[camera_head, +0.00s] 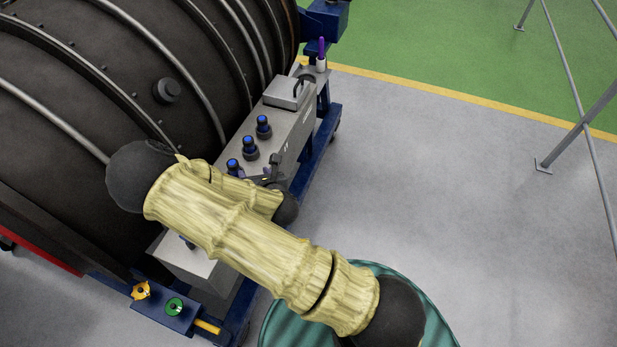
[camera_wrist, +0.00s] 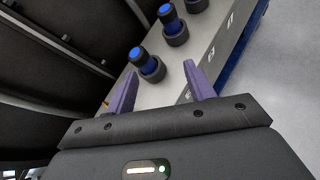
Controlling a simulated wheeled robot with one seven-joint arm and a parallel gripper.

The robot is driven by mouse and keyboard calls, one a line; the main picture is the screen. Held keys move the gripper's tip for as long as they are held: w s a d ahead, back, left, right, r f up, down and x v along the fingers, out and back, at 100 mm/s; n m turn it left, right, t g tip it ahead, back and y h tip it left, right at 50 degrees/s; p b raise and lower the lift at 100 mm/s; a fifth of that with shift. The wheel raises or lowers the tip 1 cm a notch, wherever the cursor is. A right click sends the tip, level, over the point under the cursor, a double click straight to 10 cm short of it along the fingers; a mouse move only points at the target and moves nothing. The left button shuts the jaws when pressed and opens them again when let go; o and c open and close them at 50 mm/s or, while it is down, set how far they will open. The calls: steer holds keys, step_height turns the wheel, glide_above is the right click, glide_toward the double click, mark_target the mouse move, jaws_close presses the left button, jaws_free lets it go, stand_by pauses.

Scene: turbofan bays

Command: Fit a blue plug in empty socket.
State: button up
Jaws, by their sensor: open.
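Three blue plugs stand in black collars in a row on the grey box's top (camera_head: 286,120): a far one (camera_head: 263,126), a middle one (camera_head: 249,147) and a near one (camera_head: 232,166). In the wrist view the row runs up from the nearest plug (camera_wrist: 150,66) through a second (camera_wrist: 172,26) to a third (camera_wrist: 196,4). My gripper (camera_wrist: 160,69) is open, its purple fingers apart and nothing held. The nearest plug appears beyond and between the fingertips; contact cannot be told. No empty socket is clearly visible; my arm covers part of the box in the head view.
The dark ribbed engine casing (camera_head: 110,75) rises along the left of the box. A raised grey block (camera_head: 287,92) and a purple-topped item (camera_head: 321,52) stand at the far end. The blue cart frame (camera_head: 318,145) edges the right side.

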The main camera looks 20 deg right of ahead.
steer(key=s+d+r+m+g+h, duration=0.4)
steer(key=d+m, duration=0.5)
steer(key=m, duration=1.1)
steer(key=s+d+r+m+g+y, duration=0.1)
steer(key=s+d+r+m+g, duration=0.2)
steer(key=s+r+m, duration=0.8)
steer(key=s+m+g, duration=0.2)
steer(key=m, duration=0.2)
steer(key=shift+s+r+g+y, duration=0.25)
steer(key=shift+s+g+y, duration=0.05)
steer(key=shift+g, duration=0.1)
